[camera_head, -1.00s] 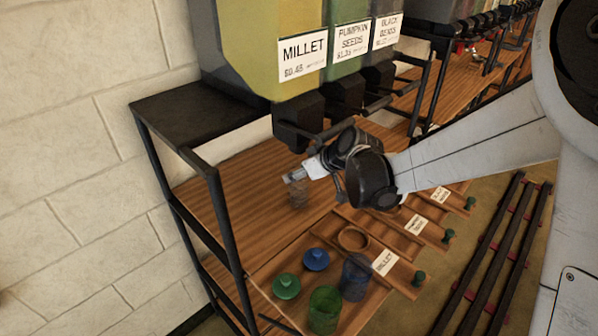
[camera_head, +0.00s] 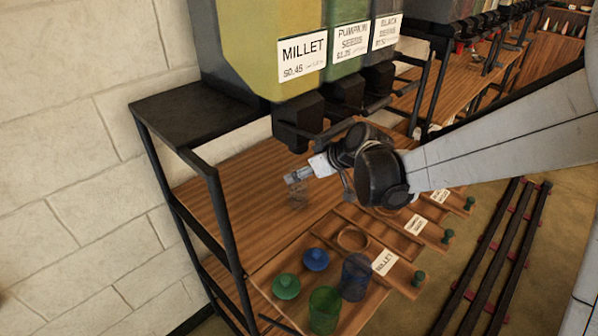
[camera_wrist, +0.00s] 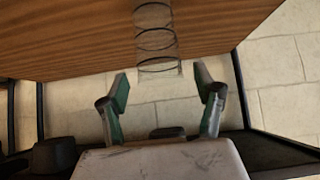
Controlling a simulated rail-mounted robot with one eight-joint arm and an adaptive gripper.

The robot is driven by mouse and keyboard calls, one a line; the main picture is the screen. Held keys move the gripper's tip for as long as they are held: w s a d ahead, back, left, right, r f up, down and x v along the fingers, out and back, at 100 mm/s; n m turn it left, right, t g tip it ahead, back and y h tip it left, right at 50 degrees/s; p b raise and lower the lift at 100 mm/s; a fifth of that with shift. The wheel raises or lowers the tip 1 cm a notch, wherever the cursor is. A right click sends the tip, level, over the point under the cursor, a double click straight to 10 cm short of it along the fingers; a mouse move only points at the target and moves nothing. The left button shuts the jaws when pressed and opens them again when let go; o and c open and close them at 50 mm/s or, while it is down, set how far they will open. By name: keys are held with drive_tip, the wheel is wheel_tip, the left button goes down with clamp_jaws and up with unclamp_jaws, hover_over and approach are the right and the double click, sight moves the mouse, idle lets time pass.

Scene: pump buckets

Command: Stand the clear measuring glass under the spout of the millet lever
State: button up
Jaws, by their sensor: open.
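The clear measuring glass (camera_head: 299,195) stands on the wooden shelf below the millet bin's black spout (camera_head: 299,124). It is hard to make out against the wood. In the wrist view the glass (camera_wrist: 156,38) shows dark rings and lies just beyond my fingertips, between their lines. My gripper (camera_head: 294,178) is open at the glass, and its two fingers stand wide apart in the wrist view (camera_wrist: 162,82). No finger visibly touches the glass. The millet lever itself is hard to pick out behind my gripper.
Green and blue cups (camera_head: 324,310) (camera_head: 355,277), two lids (camera_head: 286,286) (camera_head: 316,260) and a wooden ring (camera_head: 353,239) are on the lower front board. A black frame post (camera_head: 229,228) stands at left. The shelf left of the glass is clear.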

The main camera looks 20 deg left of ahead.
drive_tip(key=s+d+r, duration=0.1)
drive_tip(key=s+d, duration=0.5)
drive_tip(key=d, duration=0.6)
drive_tip(key=shift+s+r, duration=0.25)
drive_tip(key=shift+r, duration=0.05)
drive_tip(key=s+d+r+m+t+h, duration=0.1)
drive_tip(key=s+d+r+m+h, duration=0.1)
drive_tip(key=s+d+m, duration=0.2)
drive_tip(key=s+d+r+m+h, duration=0.2)
drive_tip(key=s+d, duration=0.6)
drive_tip(key=d, duration=0.4)
drive_tip(key=s+d+r+m+t+h, duration=0.1)
drive_tip(key=s+d+m+h, duration=0.3)
drive_tip(key=d, duration=0.5)
drive_tip(key=s+r+m, duration=0.1)
drive_tip(key=s+m, duration=0.1)
drive_tip(key=s, duration=0.1)
drive_tip(key=shift+r+t, duration=0.3)
